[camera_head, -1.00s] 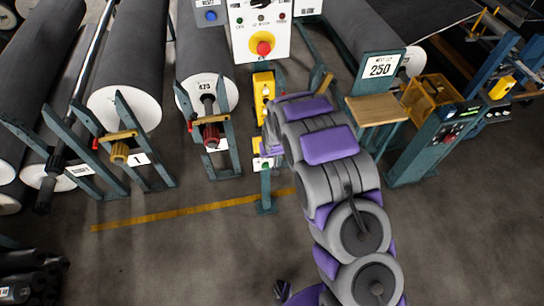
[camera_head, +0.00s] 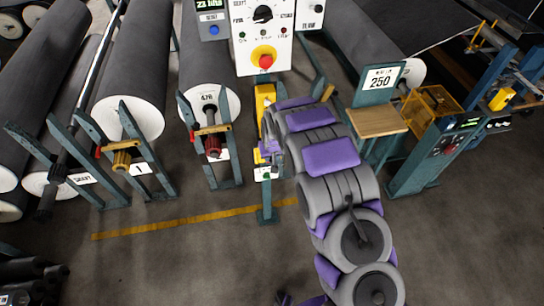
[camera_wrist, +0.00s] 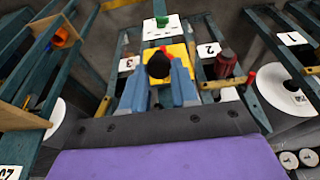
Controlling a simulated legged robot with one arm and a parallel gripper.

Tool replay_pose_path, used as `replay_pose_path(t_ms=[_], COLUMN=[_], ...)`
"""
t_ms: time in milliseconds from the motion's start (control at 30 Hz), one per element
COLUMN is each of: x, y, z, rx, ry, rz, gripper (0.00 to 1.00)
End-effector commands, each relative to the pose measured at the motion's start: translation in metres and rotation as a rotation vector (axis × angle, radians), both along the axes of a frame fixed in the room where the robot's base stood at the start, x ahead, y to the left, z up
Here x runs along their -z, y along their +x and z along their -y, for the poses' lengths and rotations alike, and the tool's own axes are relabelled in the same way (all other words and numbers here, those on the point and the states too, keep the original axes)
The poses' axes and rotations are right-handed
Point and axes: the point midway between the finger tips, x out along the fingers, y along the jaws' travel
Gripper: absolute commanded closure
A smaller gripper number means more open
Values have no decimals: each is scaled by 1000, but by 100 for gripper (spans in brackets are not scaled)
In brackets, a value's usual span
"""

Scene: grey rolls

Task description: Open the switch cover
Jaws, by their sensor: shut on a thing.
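A yellow switch box (camera_head: 264,99) stands on a teal post in the head view, just left of my arm. In the wrist view its yellow face (camera_wrist: 178,53) shows behind a round black knob (camera_wrist: 158,66). My gripper (camera_wrist: 160,82) has its two blue-grey fingers on either side of this knob and is shut on it. In the head view my gripper (camera_head: 268,148) is small, at the lower part of the yellow box, and my arm partly covers it. I cannot tell whether the cover stands open or closed.
A white control panel with a yellow and red button (camera_head: 263,57) stands above the box. A small white box with a green button (camera_head: 266,173) sits below it. A wooden shelf (camera_head: 376,121) is at the right.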

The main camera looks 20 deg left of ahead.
Motion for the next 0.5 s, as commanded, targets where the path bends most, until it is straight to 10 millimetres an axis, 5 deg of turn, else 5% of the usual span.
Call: replay_pose_path(t_ms=[133, 167, 400, 500], x=[-3, -3, -2, -3], y=[4, 4, 1, 0], z=[-2, -2, -1, 0], rx=[1, 1, 0, 0], ry=[8, 8, 4, 4], rz=[13, 13, 8, 7], gripper=[100, 70, 46, 46])
